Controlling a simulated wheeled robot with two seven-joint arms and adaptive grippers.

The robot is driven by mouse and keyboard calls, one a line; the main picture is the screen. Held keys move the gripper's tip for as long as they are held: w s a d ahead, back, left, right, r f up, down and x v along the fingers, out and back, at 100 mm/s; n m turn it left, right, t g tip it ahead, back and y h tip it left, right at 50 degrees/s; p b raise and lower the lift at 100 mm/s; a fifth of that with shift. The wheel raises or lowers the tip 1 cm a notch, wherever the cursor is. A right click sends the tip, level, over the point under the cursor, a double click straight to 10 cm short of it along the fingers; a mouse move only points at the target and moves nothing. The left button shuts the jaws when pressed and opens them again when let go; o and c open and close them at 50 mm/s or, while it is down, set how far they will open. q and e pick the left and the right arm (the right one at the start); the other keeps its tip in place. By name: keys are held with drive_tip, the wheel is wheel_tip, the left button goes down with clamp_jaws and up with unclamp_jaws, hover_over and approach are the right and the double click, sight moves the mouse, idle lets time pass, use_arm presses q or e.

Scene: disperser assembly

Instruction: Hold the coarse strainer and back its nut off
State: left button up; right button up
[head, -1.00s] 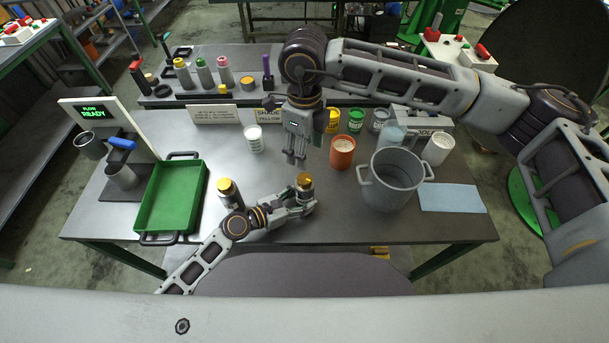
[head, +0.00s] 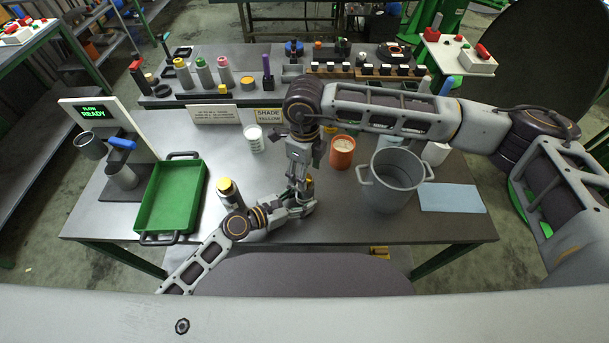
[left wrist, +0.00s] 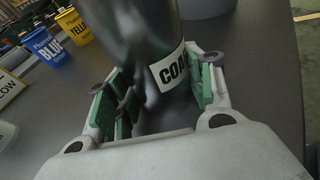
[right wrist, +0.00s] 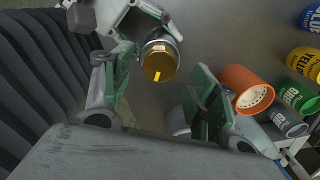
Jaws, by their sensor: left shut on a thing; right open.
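The coarse strainer (left wrist: 178,50) is a dark upright cylinder with a white label reading "COA", partly cut off. My left gripper (left wrist: 163,100) is shut around its body, at the table's front middle in the head view. The gold nut (right wrist: 160,66) with a yellow mark sits on the strainer's top in the right wrist view. My right gripper (right wrist: 157,92) is open, pointing down from above, with the nut between its spread fingers and a gap visible on the right. In the head view the right gripper (head: 298,183) hides most of the strainer and nut.
An orange cup (head: 342,153) and a large grey pot (head: 393,180) stand to the right. A green tray (head: 172,196) lies left. A blue cloth (head: 451,198) lies at the right.

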drive_tip(key=shift+f, duration=1.55)
drive_tip(key=c, duration=1)
